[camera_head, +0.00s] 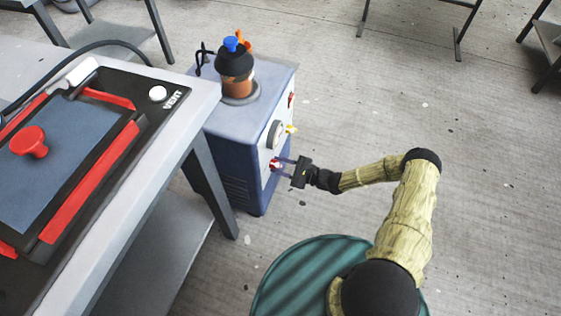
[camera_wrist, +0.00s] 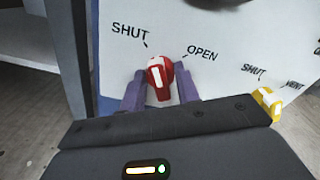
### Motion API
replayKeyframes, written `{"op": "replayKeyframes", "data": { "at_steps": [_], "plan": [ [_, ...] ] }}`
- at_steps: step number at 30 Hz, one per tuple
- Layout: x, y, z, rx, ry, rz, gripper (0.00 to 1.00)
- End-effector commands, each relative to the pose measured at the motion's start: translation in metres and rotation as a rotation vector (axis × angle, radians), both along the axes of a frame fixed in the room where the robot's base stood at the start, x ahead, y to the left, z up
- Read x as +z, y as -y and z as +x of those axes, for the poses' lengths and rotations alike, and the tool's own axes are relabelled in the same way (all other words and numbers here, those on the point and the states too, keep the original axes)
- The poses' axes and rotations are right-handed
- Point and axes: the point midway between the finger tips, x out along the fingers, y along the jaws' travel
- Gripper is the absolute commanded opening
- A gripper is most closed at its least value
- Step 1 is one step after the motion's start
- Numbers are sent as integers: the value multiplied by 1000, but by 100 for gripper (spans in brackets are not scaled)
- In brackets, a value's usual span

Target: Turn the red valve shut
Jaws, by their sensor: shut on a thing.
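The red valve (camera_head: 274,165) is a small knob on the pale front panel of the blue machine (camera_head: 236,150). In the wrist view the red valve (camera_wrist: 161,80) sits between the SHUT and OPEN labels. Its white stripe runs up and slightly left, closer to the SHUT mark than to the OPEN mark. My gripper (camera_head: 283,166) reaches the panel from the right. In the wrist view my gripper's (camera_wrist: 160,90) purple fingers stand on either side of the knob, shut on it. The fingers' contact faces are partly hidden.
A yellow valve (camera_wrist: 267,99) with SHUT and VENT labels is close on the right. A gauge (camera_head: 275,134) sits above the red valve. A table (camera_head: 197,100) with a mould tray stands left of the machine. The floor on the right is clear.

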Motion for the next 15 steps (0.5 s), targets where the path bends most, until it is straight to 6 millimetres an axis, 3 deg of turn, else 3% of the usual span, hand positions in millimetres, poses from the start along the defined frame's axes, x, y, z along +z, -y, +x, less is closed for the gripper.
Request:
{"op": "replayKeyframes", "data": {
  "at_steps": [15],
  "plan": [
    [-2,1,-1,1,257,-99,9]
  ]
}}
